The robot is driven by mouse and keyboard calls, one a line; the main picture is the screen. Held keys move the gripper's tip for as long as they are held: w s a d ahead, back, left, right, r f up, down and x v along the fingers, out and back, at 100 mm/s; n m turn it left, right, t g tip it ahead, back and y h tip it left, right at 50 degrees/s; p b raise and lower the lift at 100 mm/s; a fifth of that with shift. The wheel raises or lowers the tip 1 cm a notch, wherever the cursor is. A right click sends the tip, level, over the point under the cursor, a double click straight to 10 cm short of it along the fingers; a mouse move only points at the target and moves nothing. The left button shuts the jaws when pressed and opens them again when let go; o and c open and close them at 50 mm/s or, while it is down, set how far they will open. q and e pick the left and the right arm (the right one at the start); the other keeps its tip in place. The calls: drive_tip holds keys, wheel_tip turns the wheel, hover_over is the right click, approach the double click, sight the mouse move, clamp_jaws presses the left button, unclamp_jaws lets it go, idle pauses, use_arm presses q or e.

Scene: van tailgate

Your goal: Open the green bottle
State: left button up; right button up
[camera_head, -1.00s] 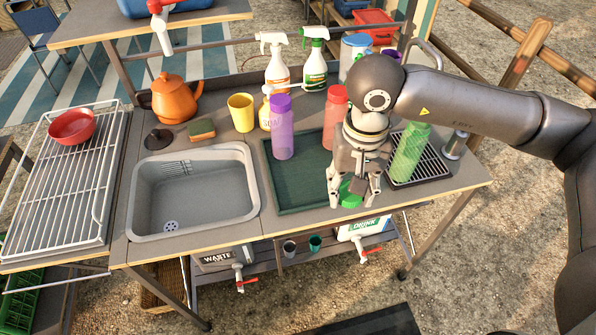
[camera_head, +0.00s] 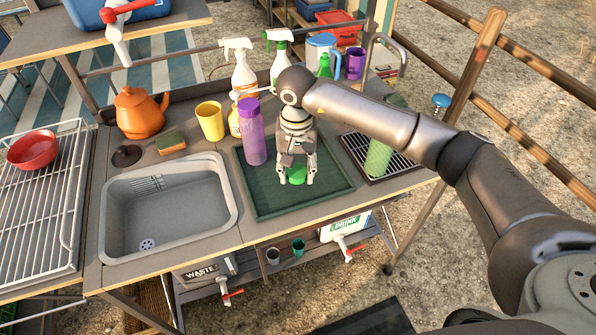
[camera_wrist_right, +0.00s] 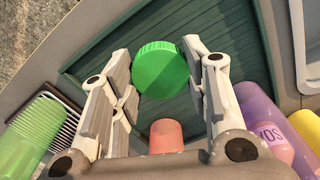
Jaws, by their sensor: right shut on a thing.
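The green bottle (camera_head: 378,158) stands on a dark drain rack at the right of the counter, partly hidden behind my arm. It also shows at the left of the right wrist view (camera_wrist_right: 30,135). A bright green cap (camera_head: 296,175) is apart from the bottle, between the fingers of my right gripper (camera_head: 297,178). The cap shows clearly between the fingers in the right wrist view (camera_wrist_right: 160,68). My right gripper is shut on it, low over the dark green tray (camera_head: 262,207); I cannot tell whether the cap touches the tray. My left gripper is not in view.
A purple bottle (camera_head: 252,135) stands on the tray, left of my gripper. A salmon bottle (camera_wrist_right: 166,136) is close by in the right wrist view. Spray bottles (camera_head: 243,72) stand behind. The sink (camera_head: 168,205) is at left. The tray's front is clear.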

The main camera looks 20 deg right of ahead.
sight(298, 177)
drive_tip(key=shift+w+d+f, duration=0.2)
drive_tip(key=shift+w+f, duration=0.1)
drive_tip(key=shift+f, duration=0.15)
drive_tip(key=shift+w+d+f, duration=0.15)
drive_tip(key=shift+w+f, duration=0.15)
drive_tip(key=shift+f, duration=0.15)
wheel_tip(298, 177, down, 3)
drive_tip(key=shift+r+p, duration=0.1)
drive_tip(key=shift+p, duration=0.95)
drive_tip(key=shift+w+d+f, duration=0.1)
drive_tip(key=shift+f, duration=0.15)
drive_tip(key=shift+f+b, duration=0.15)
drive_tip(key=shift+b, duration=0.15)
drive_tip(key=o, duration=1.1)
drive_tip(key=shift+o, duration=0.2)
